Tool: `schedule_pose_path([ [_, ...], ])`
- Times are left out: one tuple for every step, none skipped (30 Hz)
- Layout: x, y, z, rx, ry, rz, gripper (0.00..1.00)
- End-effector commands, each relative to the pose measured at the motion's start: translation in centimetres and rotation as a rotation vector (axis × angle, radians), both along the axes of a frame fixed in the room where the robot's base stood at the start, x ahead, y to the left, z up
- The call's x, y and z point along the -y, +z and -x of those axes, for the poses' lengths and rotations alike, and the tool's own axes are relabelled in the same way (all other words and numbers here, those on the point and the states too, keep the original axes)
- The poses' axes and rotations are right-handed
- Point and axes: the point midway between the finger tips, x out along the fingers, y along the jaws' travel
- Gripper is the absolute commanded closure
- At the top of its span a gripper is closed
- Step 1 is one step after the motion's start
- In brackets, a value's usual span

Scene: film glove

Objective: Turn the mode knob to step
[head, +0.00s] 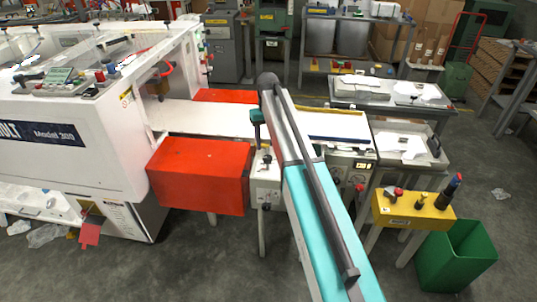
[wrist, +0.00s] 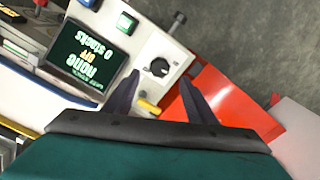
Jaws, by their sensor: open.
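In the wrist view, a round black knob (wrist: 158,67) sits on a white control panel (wrist: 143,48). A light mark shows on the knob, but its setting labels are too small to read. My gripper (wrist: 160,78) is open and empty. Its two dark fingers point toward the panel, and the knob appears between and just beyond their tips; I cannot tell the depth gap. In the head view, my teal arm reaches over the machine, and the gripper cannot be made out.
A green button (wrist: 126,23) and a yellow part (wrist: 148,106) lie near the knob. A red guard (head: 200,175) stands left of the panel in the head view. A yellow button box (head: 413,209) and a green bin (head: 457,255) stand right of my arm.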

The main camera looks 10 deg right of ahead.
Motion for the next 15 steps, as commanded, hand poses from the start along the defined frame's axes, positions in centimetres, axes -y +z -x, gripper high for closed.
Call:
schedule_pose_path([
  [0.0, -0.6, 0.1, -0.002, 0.0, 0.0, 0.49],
  [0.0, -0.9, 0.1, -0.003, 0.0, 0.0, 0.49],
  [0.0, -1.4, 0.1, -0.002, 0.0, 0.0, 0.49],
  [0.0, -1.7, 0.1, -0.002, 0.0, 0.0, 0.49],
  [0.0, -2.1, 0.1, -0.002, 0.0, 0.0, 0.49],
  [0.0, -2.6, 0.1, -0.002, 0.0, 0.0, 0.49],
  [0.0, -2.9, 0.1, -0.003, 0.0, 0.0, 0.49],
  [0.0, -3.2, 0.1, -0.003, 0.0, 0.0, 0.49],
  [0.0, -3.7, 0.1, -0.002, 0.0, 0.0, 0.49],
  [0.0, -4.0, 0.1, -0.002, 0.0, 0.0, 0.49],
  [0.0, -4.4, 0.1, -0.002, 0.0, 0.0, 0.49],
  [0.0, -4.9, 0.1, -0.003, 0.0, 0.0, 0.49],
  [0.0, -5.1, 0.1, -0.002, 0.0, 0.0, 0.49],
  [0.0, -5.4, 0.0, -0.002, 0.0, 0.0, 0.49],
  [0.0, -5.8, 0.0, -0.001, 0.0, 0.0, 0.49],
])
